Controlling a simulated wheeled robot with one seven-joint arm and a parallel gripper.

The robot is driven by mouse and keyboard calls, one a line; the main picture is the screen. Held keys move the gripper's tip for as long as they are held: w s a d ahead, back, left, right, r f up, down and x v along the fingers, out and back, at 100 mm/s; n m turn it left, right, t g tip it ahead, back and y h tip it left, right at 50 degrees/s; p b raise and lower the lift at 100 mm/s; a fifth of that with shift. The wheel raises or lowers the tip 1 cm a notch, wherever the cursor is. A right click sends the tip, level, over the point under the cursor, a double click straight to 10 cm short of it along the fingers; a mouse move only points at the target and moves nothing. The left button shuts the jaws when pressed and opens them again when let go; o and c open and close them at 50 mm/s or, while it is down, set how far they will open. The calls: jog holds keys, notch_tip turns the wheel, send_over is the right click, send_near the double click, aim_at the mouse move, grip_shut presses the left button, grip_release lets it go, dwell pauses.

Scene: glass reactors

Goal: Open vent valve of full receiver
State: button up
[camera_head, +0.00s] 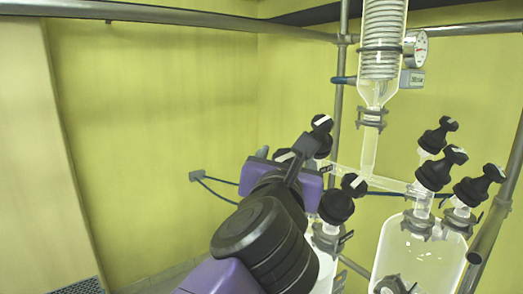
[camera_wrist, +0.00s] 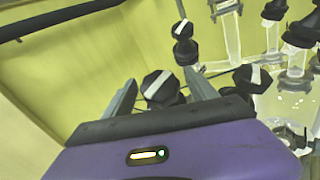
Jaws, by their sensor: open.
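My gripper (camera_head: 285,148) is open over the left group of black valve knobs in the head view. In the wrist view, a black knob with a white stripe (camera_wrist: 160,86) shows between the two open fingers of my gripper (camera_wrist: 160,78); I cannot tell whether they touch it. Part of this knob (camera_head: 284,155) shows behind the fingers in the head view. The left receiver (camera_head: 325,268) is mostly hidden behind my arm. The right glass receiver (camera_head: 422,252) is in plain view, with a pale content whose level is unclear. Which receiver is full cannot be told.
Neighbouring knobs stand close by, one behind (camera_wrist: 183,30) and one to the right (camera_wrist: 250,78). Several more black valves (camera_head: 440,168) top the right receiver. A glass coil condenser (camera_head: 382,40) with a pressure gauge (camera_head: 416,48) hangs above. Metal frame poles (camera_head: 340,100) surround the glassware.

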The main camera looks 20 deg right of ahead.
jog(key=shift+x, duration=1.25)
jog(key=c, duration=1.4)
jog(key=shift+n+y, duration=0.3)
